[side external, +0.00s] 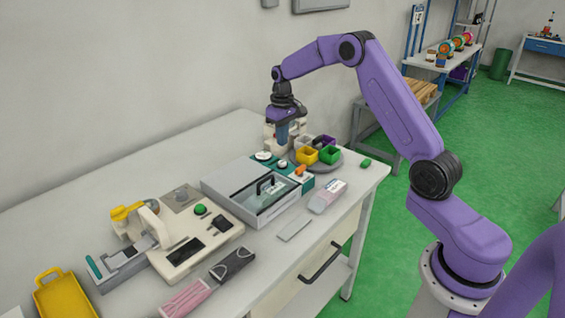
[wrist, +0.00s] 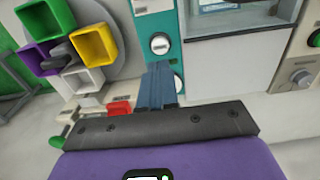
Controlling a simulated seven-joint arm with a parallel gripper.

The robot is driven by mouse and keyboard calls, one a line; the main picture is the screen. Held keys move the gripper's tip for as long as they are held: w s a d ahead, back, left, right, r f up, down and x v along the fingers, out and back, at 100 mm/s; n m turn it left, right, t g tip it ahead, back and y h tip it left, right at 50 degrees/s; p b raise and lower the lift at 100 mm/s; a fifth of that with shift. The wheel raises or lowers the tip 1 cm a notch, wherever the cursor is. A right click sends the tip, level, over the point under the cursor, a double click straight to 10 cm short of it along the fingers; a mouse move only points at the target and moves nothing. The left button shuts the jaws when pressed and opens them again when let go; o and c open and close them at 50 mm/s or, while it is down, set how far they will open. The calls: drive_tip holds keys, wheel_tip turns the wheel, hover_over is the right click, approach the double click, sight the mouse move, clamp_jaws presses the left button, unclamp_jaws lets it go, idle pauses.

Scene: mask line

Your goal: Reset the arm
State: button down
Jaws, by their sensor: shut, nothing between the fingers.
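My gripper (side external: 282,134) is at the end of the purple arm, pointing down above the far part of the white bench (side external: 130,175). Its blue fingers are together and empty. In the wrist view, the shut fingers (wrist: 158,86) show over a teal panel (wrist: 151,25) with white round knobs. In the side view, the fingertips are close to a cream-coloured device (side external: 268,136), and I cannot tell whether they touch it.
Coloured bins (side external: 329,154) stand on a round grey base right of my gripper. A grey box (side external: 226,187) with a clear window is nearer.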

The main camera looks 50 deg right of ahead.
drive_tip(key=shift+r, duration=0.1)
drive_tip(key=s+a+r+n, duration=0.3)
drive_tip(key=s+a+r, duration=0.1)
drive_tip(key=s+a, duration=0.55)
drive_tip(key=s+a+r+n, duration=0.3)
drive_tip(key=s+a+r, duration=0.1)
drive_tip(key=s+a, duration=0.6)
drive_tip(key=s+f+n, duration=0.1)
drive_tip(key=s+n, duration=0.5)
drive_tip(key=s, duration=1.6)
drive_tip(key=shift+s+d+n, duration=0.2)
drive_tip(key=shift+d+n, duration=0.05)
drive_tip(key=shift+n, duration=0.05)
idle(1.5)
